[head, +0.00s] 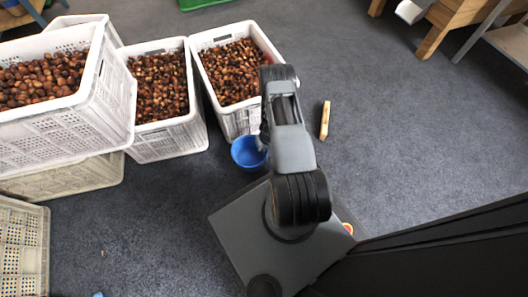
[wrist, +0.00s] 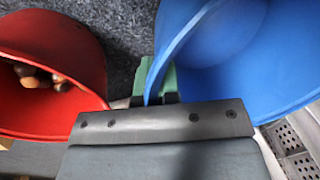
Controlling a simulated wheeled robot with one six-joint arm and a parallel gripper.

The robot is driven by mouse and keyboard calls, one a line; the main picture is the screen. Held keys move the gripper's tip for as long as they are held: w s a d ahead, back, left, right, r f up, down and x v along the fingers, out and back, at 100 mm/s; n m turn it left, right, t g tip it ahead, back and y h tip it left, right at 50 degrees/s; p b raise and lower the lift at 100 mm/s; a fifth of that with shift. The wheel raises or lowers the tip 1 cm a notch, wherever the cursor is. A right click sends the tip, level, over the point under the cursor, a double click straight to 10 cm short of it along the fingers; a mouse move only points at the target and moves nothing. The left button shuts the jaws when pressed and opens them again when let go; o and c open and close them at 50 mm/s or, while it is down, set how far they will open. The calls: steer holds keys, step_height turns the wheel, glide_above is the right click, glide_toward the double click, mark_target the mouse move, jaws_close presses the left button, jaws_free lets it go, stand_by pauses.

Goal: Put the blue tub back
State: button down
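The blue tub (head: 249,152) shows in the head view in front of the right chestnut crate, just left of my arm. In the wrist view the blue tub (wrist: 235,55) fills the upper right, its inside facing the camera. My gripper (wrist: 158,98) is at the tub's near rim, and the rim runs down between the short dark finger parts. It looks shut on this rim. In the head view my arm hides most of the gripper. I cannot tell whether the tub touches the floor.
A red tub (wrist: 55,70) with a few chestnuts lies left of the gripper in the wrist view. White crates of chestnuts (head: 240,120) stand at the back left. A wooden block (head: 325,120) lies on the grey carpet, which is mostly clear to the right.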

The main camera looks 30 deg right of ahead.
step_height(320, 180, down, 3)
steer(key=shift+a+f+b, duration=0.1)
steer(key=shift+a+b, duration=0.05)
steer(key=shift+b, duration=0.65)
steer(key=c, duration=1.3)
jaws_free()
steer(key=shift+c, duration=0.2)
